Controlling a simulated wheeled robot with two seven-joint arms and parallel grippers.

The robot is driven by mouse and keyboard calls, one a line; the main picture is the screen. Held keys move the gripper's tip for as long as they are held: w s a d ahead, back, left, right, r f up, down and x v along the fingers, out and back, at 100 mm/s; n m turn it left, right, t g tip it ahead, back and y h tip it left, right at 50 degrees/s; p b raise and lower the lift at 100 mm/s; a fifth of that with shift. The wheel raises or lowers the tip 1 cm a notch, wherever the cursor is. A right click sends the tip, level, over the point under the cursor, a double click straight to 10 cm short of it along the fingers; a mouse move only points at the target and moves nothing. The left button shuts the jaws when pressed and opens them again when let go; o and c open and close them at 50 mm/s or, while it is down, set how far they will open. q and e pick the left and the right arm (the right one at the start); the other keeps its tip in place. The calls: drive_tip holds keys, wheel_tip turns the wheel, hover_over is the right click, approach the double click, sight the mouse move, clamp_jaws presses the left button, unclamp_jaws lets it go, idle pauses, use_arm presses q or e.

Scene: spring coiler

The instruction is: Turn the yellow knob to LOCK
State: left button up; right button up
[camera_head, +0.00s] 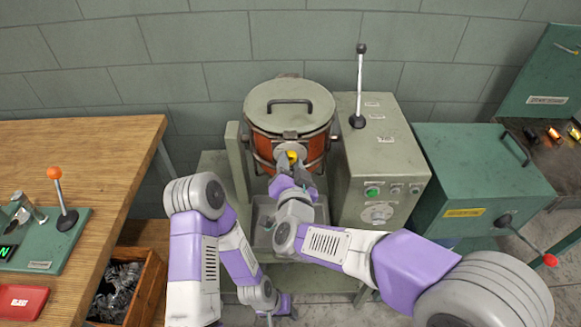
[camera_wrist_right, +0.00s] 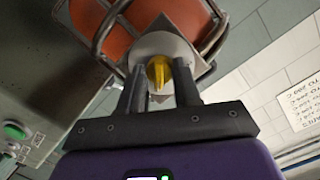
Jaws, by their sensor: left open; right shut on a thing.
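The yellow knob (camera_head: 292,155) is on a round grey plate on the front of the orange drum (camera_head: 262,146). In the right wrist view the yellow knob (camera_wrist_right: 158,71) stands as an upright ridge on its pale plate (camera_wrist_right: 176,45). My right gripper (camera_head: 293,168) is at the knob, its fingers shut on either side of it; no lettering on the plate is readable. My left gripper (camera_head: 279,311) is open and low, near the floor in front of the machine, far below the knob.
A grey lid (camera_head: 290,92) with a handle covers the drum, and metal cage bars surround it. A control box (camera_head: 375,160) with a lever stands close on the right. A green cabinet (camera_head: 480,165) is farther right. A wooden bench (camera_head: 90,160) stands at left.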

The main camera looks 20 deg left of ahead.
idle(0.4)
drive_tip(key=o, duration=1.1)
drive_tip(key=shift+c, duration=0.2)
drive_tip(key=f+p+v, duration=0.1)
drive_tip(key=v, duration=0.6)
drive_tip(key=shift+s+r+p, duration=0.25)
drive_tip(key=shift+r+p, duration=0.1)
drive_tip(key=shift+r, duration=0.15)
drive_tip(key=shift+d, duration=0.1)
